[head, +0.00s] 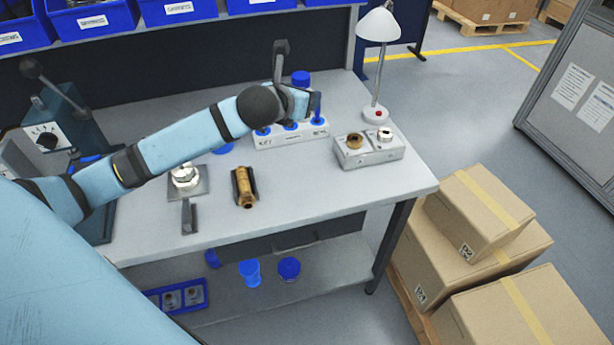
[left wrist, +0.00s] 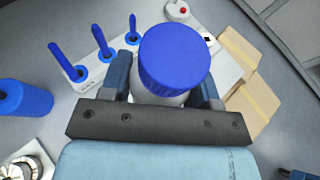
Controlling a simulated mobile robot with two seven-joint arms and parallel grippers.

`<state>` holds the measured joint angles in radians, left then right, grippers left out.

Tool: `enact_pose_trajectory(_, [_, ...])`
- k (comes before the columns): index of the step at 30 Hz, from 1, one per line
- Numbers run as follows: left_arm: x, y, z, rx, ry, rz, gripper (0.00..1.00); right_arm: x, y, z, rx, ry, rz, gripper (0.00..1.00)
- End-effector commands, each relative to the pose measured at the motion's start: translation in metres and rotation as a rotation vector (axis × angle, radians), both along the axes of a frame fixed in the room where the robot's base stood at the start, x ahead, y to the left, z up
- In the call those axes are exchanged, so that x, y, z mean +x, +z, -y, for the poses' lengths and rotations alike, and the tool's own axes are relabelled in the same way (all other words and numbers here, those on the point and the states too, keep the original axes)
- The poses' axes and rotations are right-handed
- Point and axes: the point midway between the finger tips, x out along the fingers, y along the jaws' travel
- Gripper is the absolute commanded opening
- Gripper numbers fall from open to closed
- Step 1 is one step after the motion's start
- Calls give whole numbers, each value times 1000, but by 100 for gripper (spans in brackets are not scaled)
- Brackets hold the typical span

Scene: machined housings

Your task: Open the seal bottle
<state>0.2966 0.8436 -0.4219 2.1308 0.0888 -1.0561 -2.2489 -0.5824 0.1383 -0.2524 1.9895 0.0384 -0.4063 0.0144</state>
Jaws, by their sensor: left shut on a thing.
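The seal bottle shows in the left wrist view as a round blue cap (left wrist: 175,57) on a whitish body (left wrist: 158,98). The cap is on the bottle. My left gripper (left wrist: 165,92) is shut on the body just below the cap, one finger on each side. In the head view the blue cap (head: 301,77) shows just behind my left gripper (head: 300,100), over the back of the bench. The gripper hides most of the bottle there, and I cannot tell whether its base touches the bench. My right gripper is in neither view.
A white rack (head: 290,135) with blue-handled tools stands just in front of the gripper. A grey housing (head: 368,152) and a lamp (head: 378,28) stand to the right. A brass part (head: 244,187) lies nearer. The bench's front right is clear.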

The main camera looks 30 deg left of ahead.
Motion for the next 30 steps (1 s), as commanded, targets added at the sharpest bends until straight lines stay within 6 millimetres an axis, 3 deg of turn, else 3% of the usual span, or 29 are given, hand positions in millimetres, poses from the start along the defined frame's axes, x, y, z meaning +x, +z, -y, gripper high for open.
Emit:
enact_pose_trajectory(5, [0,-12,-3,-2,7,-2,0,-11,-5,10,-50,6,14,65])
enact_pose_trajectory(18, [-1,-125,-3,-3,9,-4,0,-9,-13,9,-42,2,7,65])
enact_pose_trajectory(21, [0,-143,-3,-2,8,-2,0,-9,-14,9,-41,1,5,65])
enact_pose_trajectory(30, [0,-167,-3,-1,7,-1,0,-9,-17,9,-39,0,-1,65])
